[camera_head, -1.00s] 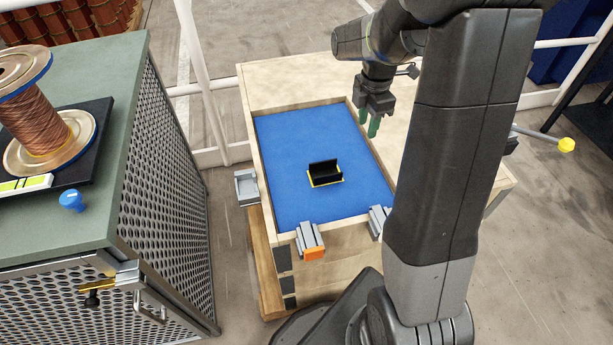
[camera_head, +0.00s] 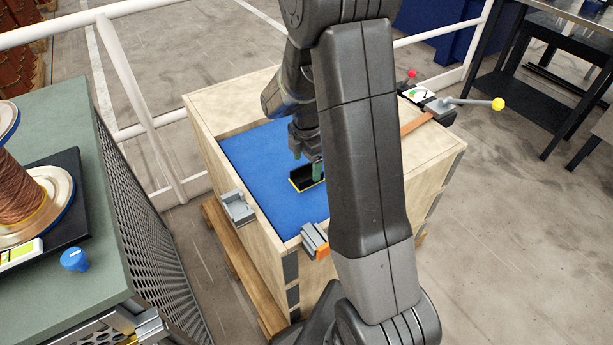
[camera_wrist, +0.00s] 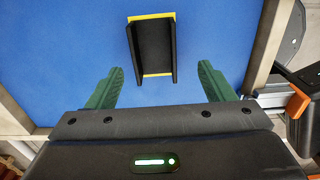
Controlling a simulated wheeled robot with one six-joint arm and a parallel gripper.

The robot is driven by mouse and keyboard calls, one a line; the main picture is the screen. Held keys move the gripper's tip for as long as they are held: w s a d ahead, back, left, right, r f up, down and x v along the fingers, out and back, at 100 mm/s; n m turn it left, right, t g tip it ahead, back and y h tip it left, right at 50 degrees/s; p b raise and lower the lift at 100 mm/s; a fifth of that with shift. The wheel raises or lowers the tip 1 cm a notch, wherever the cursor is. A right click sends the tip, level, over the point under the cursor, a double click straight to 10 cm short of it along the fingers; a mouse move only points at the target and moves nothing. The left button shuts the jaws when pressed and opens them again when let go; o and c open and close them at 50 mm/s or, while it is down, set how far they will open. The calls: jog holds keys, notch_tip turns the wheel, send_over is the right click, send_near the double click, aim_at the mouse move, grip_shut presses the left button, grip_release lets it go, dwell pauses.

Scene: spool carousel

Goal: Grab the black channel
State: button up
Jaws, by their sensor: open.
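The black channel (camera_wrist: 152,48) lies on a yellow-edged patch (camera_wrist: 150,16) on the blue mat (camera_wrist: 60,60). In the wrist view its two long walls run away from my gripper. My gripper (camera_wrist: 159,80) is open and empty, with green fingers to the left and right of the channel's near end. In the head view the channel (camera_head: 303,180) shows beside my arm, partly hidden by it. The fingers of my gripper (camera_head: 316,170) are close to the channel there.
The blue mat lies inside a wooden crate (camera_head: 250,225) with raised edges. Metal clamps (camera_head: 236,208) sit on its rim. A lever with a yellow knob (camera_head: 497,104) stands at right. A green-topped cabinet with a copper spool (camera_head: 20,195) is at left.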

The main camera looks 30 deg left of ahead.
aim_at(307, 171)
jog(key=f, duration=0.5)
jog(key=shift+w+a, duration=0.2)
jog(key=shift+w, duration=0.2)
jog(key=c, duration=1)
